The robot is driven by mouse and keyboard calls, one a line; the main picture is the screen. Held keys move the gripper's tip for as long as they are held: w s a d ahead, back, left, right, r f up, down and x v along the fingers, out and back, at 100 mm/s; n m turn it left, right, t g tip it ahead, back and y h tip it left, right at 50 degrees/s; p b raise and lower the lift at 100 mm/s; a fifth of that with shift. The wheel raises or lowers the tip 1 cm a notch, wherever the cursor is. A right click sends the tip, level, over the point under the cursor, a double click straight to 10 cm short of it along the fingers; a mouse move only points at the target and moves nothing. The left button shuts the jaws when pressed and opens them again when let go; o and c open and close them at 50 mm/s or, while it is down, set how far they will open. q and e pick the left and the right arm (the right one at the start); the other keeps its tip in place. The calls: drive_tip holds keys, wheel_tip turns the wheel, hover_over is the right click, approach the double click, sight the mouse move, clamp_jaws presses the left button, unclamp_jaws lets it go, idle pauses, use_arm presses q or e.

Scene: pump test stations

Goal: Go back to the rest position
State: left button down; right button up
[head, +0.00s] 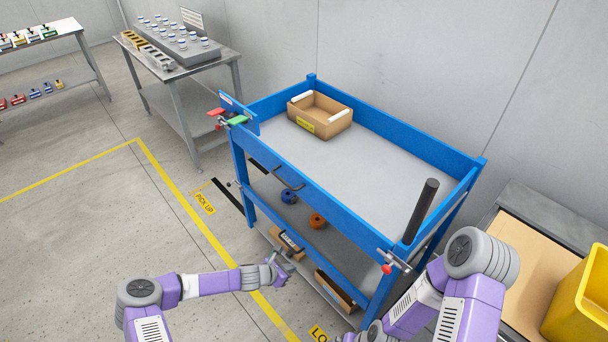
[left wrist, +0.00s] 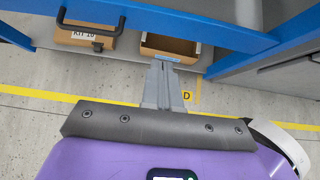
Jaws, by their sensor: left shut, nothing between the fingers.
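My left gripper (head: 276,270) is shut and empty. In the head view its arm reaches in from the left, and the gripper is close beside the lower shelf of the blue cart (head: 330,188). In the left wrist view the closed fingers (left wrist: 163,85) point toward the cart's lower shelf, in front of an open cardboard box (left wrist: 170,45); I cannot tell if they touch anything. My right arm (head: 450,285) shows at the lower right of the head view, but its gripper is hidden or out of frame.
The cart's top holds an open cardboard box (head: 320,116). A bench with a yellow bin (head: 580,300) stands at the right. A grey table (head: 190,75) stands behind. The floor at left is clear.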

use_arm(q)
drive_tip(key=shift+s, duration=0.1)
drive_tip(key=s+d+m+g+y, duration=0.1)
drive_tip(key=s+d+m+g, duration=0.1)
drive_tip(key=s+m, duration=0.65)
drive_tip(key=s+d+m+g, duration=0.2)
drive_tip(key=s+m+g, duration=0.1)
drive_tip(key=s+m, duration=0.6)
drive_tip(key=s+a+r+m+g+y, duration=0.1)
drive_tip(key=s+a+r+m, duration=0.2)
drive_tip(key=s+a+m, duration=0.2)
drive_tip(key=s+m, duration=0.2)
drive_tip(key=s, duration=0.2)
drive_tip(key=shift+s, duration=0.1)
